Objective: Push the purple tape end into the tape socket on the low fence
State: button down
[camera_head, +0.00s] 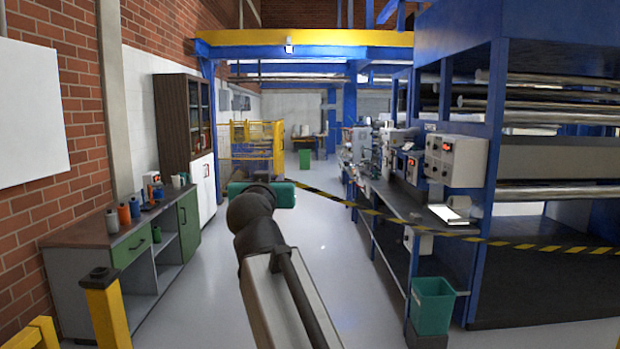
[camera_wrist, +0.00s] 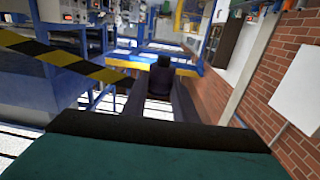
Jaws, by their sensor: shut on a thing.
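In the wrist view, my gripper (camera_wrist: 160,92) is shut on a dark, faintly purplish block, the tape end (camera_wrist: 161,78). The yellow-and-black striped tape (camera_wrist: 60,55) runs from the left towards the block. In the head view the tape (camera_head: 400,221) stretches from beside my gripper's green body (camera_head: 284,193) out to the right edge. My arm hides the fingers and the tape end there. The low fence (camera_head: 108,315) is a yellow post at the lower left. It has a dark fitting (camera_head: 100,277) on top, perhaps the tape socket. My gripper is apart from it, farther away and to the right.
A workbench (camera_head: 110,232) with bottles stands along the brick wall at left, beside a tall cabinet (camera_head: 172,125). At right are a long machine bench (camera_head: 400,200), a blue roller frame (camera_head: 480,160) and a green bin (camera_head: 432,305). The grey floor (camera_head: 340,240) between is clear.

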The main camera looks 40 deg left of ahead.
jog(key=s+a+n+g+y, duration=0.1)
jog(key=s+a, duration=0.3)
jog(key=s, duration=0.8)
jog(key=s+a+f+n+g+y, duration=0.1)
jog(key=s+a+n+g+y, duration=0.1)
jog(key=s, duration=1)
jog(key=s+a+f+n+g+y, duration=0.1)
jog(key=s+a+g, duration=0.2)
jog(key=s, duration=0.9)
jog(key=a, duration=0.3)
jog(key=shift+a+f+n, duration=0.15)
jog(key=shift+f+n, duration=0.1)
jog(key=shift+n, duration=0.15)
jog(key=shift+f, duration=0.15)
jog(key=shift+f, duration=3.6)
jog(key=shift+b, duration=1.55)
jog(key=shift+f+b, duration=0.35)
